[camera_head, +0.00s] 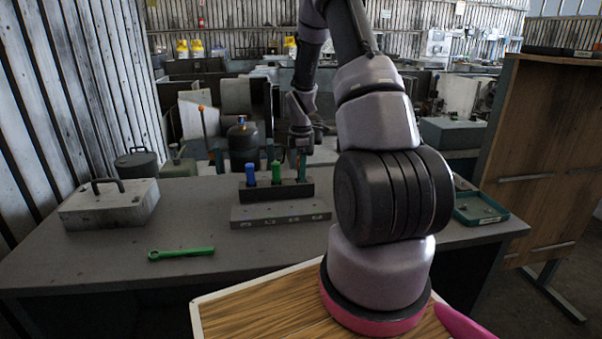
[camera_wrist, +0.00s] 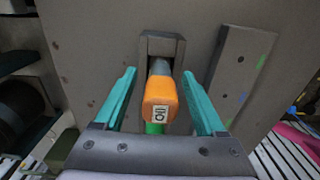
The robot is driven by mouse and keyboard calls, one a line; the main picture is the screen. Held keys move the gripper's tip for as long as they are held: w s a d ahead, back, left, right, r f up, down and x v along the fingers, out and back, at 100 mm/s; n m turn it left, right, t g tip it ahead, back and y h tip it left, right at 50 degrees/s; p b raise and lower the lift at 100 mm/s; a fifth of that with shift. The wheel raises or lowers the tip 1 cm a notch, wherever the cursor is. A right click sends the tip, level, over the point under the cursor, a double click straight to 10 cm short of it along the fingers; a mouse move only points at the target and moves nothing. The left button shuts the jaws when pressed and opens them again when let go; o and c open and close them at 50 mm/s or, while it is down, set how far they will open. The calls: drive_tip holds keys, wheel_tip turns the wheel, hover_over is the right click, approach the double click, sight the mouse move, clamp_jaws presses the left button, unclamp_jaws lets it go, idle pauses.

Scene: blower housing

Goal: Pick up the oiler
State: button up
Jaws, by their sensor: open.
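In the wrist view an orange block-shaped piece (camera_wrist: 160,97) with a small white label and a grey shaft sits between my gripper's teal fingers. It may be the oiler, but I cannot be sure. My gripper (camera_wrist: 159,76) is open, a finger on either side of the piece with visible gaps. In the head view my gripper (camera_head: 302,168) is at the right end of a dark rack (camera_head: 290,190), pointing down. The orange piece cannot be made out there. A blue-topped item (camera_head: 250,175) and a green-topped item (camera_head: 276,172) stand upright in the rack.
A grey block (camera_head: 280,214) lies in front of the rack. A green wrench (camera_head: 181,253) lies at front left and a grey box with a handle (camera_head: 110,204) at far left. A teal tray (camera_head: 480,208) is at right. The front left tabletop is mostly clear.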

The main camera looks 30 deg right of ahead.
clamp_jaws()
wheel_tip(320, 180, up, 10)
drive_tip(key=shift+r, duration=0.1)
drive_tip(key=c, duration=0.7)
unclamp_jaws()
clamp_jaws()
